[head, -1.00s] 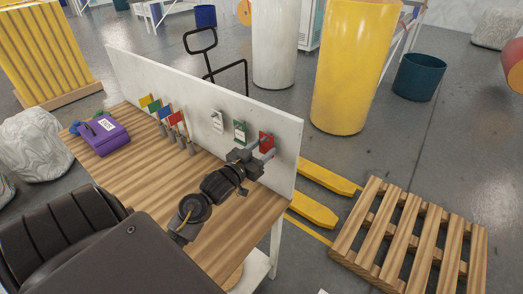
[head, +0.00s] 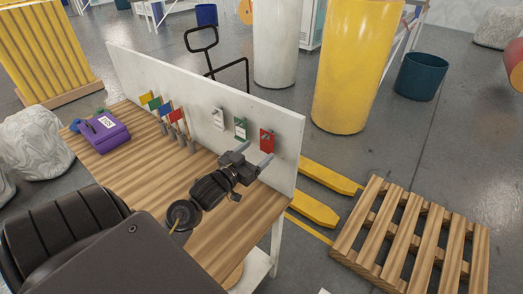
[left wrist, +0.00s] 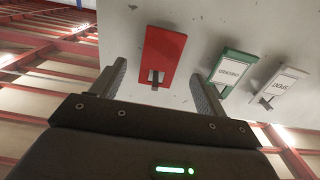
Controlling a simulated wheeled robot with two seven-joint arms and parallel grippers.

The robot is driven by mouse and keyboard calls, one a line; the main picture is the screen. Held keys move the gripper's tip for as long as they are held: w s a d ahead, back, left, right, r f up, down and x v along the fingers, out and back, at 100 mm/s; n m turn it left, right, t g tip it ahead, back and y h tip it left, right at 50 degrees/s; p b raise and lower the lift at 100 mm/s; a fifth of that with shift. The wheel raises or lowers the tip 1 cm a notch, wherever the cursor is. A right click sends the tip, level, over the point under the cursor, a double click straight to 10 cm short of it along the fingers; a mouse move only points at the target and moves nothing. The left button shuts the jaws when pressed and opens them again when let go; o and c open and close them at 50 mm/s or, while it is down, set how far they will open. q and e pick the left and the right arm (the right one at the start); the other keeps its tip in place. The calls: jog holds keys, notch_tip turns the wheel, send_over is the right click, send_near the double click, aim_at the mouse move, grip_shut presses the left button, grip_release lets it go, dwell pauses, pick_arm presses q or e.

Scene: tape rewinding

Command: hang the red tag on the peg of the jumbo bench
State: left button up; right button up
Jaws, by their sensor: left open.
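The red tag (head: 267,141) hangs flat against the white back panel of the bench, at the right end of a row of tags. In the left wrist view the red tag (left wrist: 163,55) has a peg (left wrist: 155,80) showing at its slot, and it lies between my fingers but beyond their tips. My left gripper (head: 257,160) is open and empty, just in front of and below the tag, apart from it. It also shows in the left wrist view (left wrist: 160,85). My right gripper is not in view.
A green tag (head: 240,129) and a white tag (head: 218,119) hang left of the red one. Small flags (head: 165,112) stand on the wooden bench top (head: 140,150), with a purple box (head: 103,134) at its far left. A pallet (head: 410,235) lies on the floor at right.

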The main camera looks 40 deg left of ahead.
pick_arm(q)
jog(key=s+b, duration=0.1)
jog(key=s, duration=0.6)
jog(key=shift+s+b, duration=0.2)
jog(key=shift+b, duration=0.15)
jog(key=shift+d, duration=0.15)
